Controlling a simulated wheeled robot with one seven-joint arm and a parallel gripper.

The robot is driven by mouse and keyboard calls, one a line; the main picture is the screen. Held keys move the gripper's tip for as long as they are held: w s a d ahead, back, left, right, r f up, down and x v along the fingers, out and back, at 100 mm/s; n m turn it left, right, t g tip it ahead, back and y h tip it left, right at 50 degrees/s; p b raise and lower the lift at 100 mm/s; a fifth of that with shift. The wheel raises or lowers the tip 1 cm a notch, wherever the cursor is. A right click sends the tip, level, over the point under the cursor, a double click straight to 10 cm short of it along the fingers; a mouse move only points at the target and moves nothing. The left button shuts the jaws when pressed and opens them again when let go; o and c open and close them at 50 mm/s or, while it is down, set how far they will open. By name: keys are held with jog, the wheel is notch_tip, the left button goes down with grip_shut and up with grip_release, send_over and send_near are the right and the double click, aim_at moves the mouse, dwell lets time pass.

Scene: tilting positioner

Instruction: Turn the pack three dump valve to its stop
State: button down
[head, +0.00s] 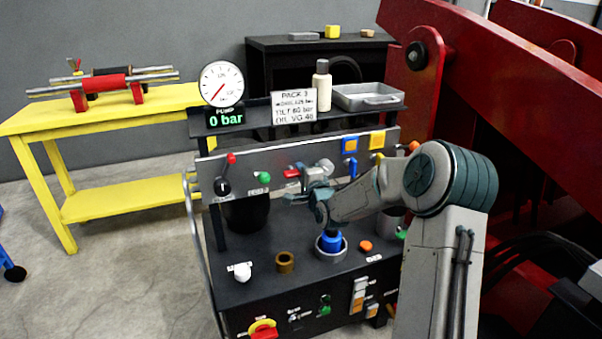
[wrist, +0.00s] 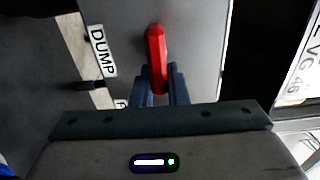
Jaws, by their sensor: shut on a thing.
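The pack three dump valve has a red lever (wrist: 155,45) beside a label reading DUMP (wrist: 101,50) in the wrist view. My gripper (wrist: 160,78) is shut on the lower end of this lever, with one blue-grey finger on each side. In the wrist view the lever runs nearly straight up from between the fingers. In the head view, a bit of the red lever (head: 291,173) shows on the grey panel just left of my gripper (head: 306,181). My arm and gripper hide much of the valve there.
The panel also carries a red-tipped black lever (head: 224,178) and a green knob (head: 264,177). A gauge (head: 221,84) above a 0 bar readout (head: 226,118) stands on the shelf. Below my arm are a blue cap (head: 330,241) and a brown ring (head: 285,262). A red frame (head: 450,60) stands at right.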

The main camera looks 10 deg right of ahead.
jog(key=c, duration=1.4)
grip_release()
jog(key=shift+c, duration=0.2)
jog(key=shift+s, duration=0.1)
jog(key=s+d+p, duration=0.2)
jog(key=s, duration=1.1)
jog(key=shift+s+d+p, duration=0.15)
jog(key=shift+s+p, duration=0.15)
jog(key=shift+p, duration=0.05)
